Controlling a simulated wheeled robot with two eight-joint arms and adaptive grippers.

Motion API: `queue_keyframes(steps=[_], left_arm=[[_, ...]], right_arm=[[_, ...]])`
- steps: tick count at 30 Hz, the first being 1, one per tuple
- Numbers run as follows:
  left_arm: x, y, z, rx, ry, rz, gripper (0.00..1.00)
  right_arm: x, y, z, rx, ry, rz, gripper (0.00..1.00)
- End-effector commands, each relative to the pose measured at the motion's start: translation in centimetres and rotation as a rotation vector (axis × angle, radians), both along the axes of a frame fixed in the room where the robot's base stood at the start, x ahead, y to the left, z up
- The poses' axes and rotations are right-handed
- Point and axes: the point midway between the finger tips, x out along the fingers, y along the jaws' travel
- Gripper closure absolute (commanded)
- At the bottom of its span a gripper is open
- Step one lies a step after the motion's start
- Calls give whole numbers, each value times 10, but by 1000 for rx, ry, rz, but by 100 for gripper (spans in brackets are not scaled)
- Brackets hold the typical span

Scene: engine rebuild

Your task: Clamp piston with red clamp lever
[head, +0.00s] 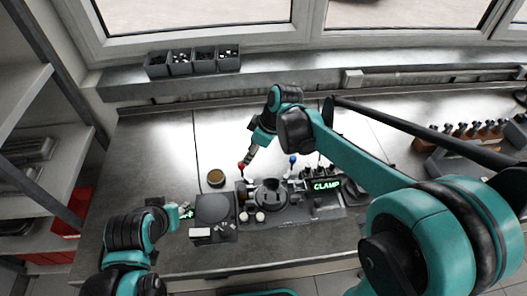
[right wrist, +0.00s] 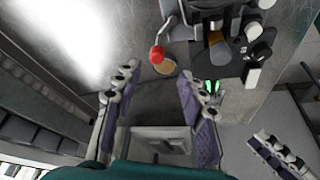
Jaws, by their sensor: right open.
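The red clamp lever (head: 241,166) stands at the left end of the clamp fixture (head: 300,213). In the right wrist view its red knob (right wrist: 157,56) sits on a bent metal arm, just beyond and between my fingertips. My right gripper (head: 249,156) is open and empty, close to the red knob; both spread fingers show in the right wrist view (right wrist: 156,88). A dark round part (head: 270,192) sits in the middle of the fixture; I cannot tell whether it is the piston. My left gripper (head: 186,210) is left of the fixture, small and unclear.
A blue-knobbed lever (head: 293,159) and a green-lit CLAMP display (head: 326,185) are on the fixture. Small bins (head: 193,62) line the sill. The bench's left back is clear.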

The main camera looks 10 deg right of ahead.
Motion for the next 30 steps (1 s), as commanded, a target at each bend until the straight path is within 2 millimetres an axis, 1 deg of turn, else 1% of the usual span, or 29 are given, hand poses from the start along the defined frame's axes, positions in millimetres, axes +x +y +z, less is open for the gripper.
queue_keyframes(steps=[1,5,8,15,18,22,30], left_arm=[[0,0,2,0,0,0,60],[0,0,1,0,0,0,60],[0,0,-3,0,0,0,60],[0,0,-15,0,0,0,60],[0,0,-18,0,0,0,60],[0,0,-20,0,0,0,60],[0,0,-20,0,0,0,60]], right_arm=[[4,5,-1,4,4,32,59],[9,12,-8,6,4,74,59],[11,16,-20,6,4,77,59],[17,30,-58,6,4,76,59],[18,34,-68,6,4,74,59],[19,37,-76,6,4,73,59],[20,38,-77,6,4,73,59]])
